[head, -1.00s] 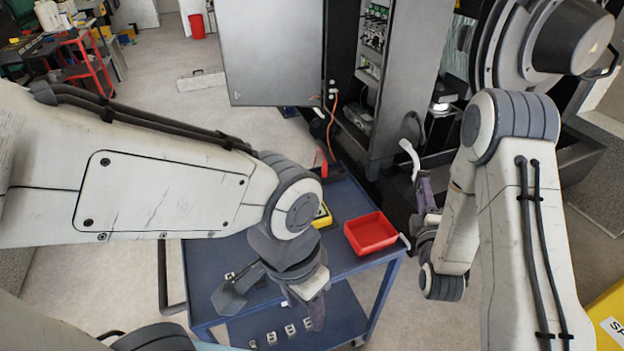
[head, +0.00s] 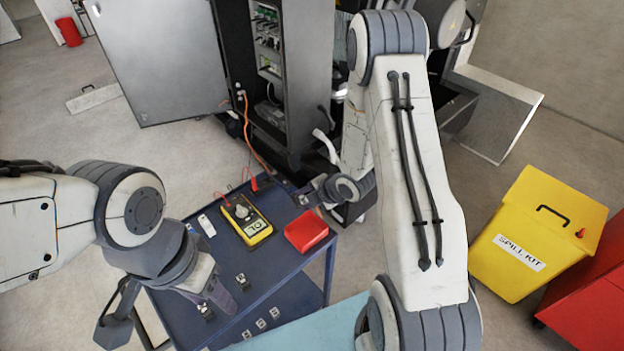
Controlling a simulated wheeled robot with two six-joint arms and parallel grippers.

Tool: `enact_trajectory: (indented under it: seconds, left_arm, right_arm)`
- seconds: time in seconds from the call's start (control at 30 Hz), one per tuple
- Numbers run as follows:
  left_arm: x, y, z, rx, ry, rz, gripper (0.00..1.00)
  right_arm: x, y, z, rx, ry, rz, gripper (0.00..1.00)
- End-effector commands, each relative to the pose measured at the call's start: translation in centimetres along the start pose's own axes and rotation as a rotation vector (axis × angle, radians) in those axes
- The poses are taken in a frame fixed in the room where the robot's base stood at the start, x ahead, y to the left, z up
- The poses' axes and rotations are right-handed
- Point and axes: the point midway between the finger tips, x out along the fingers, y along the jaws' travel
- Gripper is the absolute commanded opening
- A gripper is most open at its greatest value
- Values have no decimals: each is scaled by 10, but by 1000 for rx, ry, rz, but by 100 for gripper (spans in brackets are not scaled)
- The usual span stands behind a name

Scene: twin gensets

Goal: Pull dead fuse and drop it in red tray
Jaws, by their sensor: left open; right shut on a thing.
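The red tray (head: 306,232) sits on the right side of the blue cart's top, near its edge. My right gripper (head: 308,194) is just above and behind the tray, partly hidden by my own arm. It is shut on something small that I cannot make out. My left gripper (head: 168,308) is open and empty over the cart's front left. The open cabinet (head: 300,85) stands behind the cart, with rows of components (head: 267,35) inside. I cannot tell the dead fuse apart in this view.
A yellow multimeter (head: 246,222) with red leads lies left of the tray. Small metal-and-white pieces (head: 243,281) lie on the blue cart (head: 275,262). The open cabinet door (head: 160,60) is at the upper left. A yellow spill kit bin (head: 535,235) stands at right.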

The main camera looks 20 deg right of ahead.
Motion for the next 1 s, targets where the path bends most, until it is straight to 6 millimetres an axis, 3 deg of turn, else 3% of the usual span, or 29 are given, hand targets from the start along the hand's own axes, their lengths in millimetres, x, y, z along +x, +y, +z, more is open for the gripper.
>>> enact_trajectory:
  seconds: [0.03, 0.27, 1.0]
  left_arm:
    - [-14, 1, -1, 0, 0, 0, 50]
    - [-18, 1, -1, 0, -1, 0, 50]
    - [37, -3, 2, -9, -1, 0, 50]
  right_arm:
    - [-12, 1, 4, -6, 7, -31, 0]
    - [-17, -11, 8, -26, 28, -94, 0]
    - [41, -60, 13, -24, 28, -92, 0]
